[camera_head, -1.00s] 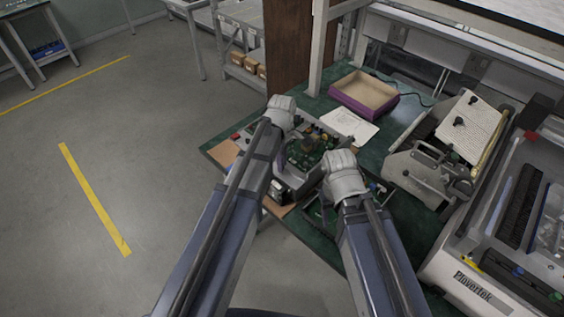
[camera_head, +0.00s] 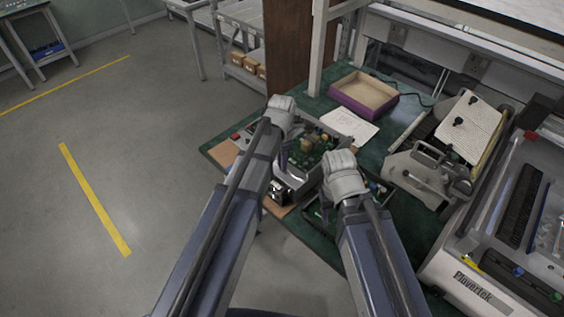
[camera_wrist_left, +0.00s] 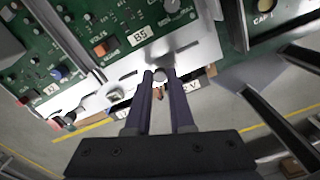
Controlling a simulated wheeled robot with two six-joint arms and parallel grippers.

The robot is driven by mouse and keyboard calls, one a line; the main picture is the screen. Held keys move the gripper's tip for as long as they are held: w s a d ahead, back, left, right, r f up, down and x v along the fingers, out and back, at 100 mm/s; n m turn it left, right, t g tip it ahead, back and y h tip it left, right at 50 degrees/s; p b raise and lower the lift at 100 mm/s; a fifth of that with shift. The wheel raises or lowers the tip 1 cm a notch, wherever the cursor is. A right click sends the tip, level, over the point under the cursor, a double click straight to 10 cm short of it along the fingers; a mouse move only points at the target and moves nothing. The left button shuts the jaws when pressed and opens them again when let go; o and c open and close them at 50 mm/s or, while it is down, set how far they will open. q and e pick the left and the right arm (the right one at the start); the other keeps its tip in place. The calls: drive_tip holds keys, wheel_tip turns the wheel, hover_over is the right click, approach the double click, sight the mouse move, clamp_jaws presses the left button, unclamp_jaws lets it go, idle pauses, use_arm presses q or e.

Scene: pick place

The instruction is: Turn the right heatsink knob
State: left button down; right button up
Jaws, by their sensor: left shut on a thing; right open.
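A green circuit board (camera_head: 325,142) with a silver metal plate lies near the table's front corner, partly hidden by my arms. In the left wrist view the silver plate (camera_wrist_left: 190,46) lies along the board's edge. My left gripper (camera_wrist_left: 160,76) is shut on a small pale round knob (camera_wrist_left: 159,73) at the plate's edge; the fingers hide part of it. In the head view my left gripper (camera_head: 281,184) is mostly covered by its arm. My right gripper (camera_head: 322,206) is open beside the board, its fingers partly hidden below the wrist.
A purple-sided open box (camera_head: 364,96) and a white paper sheet (camera_head: 349,125) lie behind the board. A grey clamp machine (camera_head: 425,172) and a white Plovertek machine (camera_head: 470,275) stand to the right. The floor to the left is clear.

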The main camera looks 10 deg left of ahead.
use_arm(q)
drive_tip(key=shift+n, duration=0.6)
drive_tip(key=c, duration=0.8)
unclamp_jaws()
drive_tip(key=shift+o, duration=0.2)
wheel_tip(320, 180, up, 8)
drive_tip(key=p, duration=0.8)
drive_tip(key=shift+f, duration=0.1)
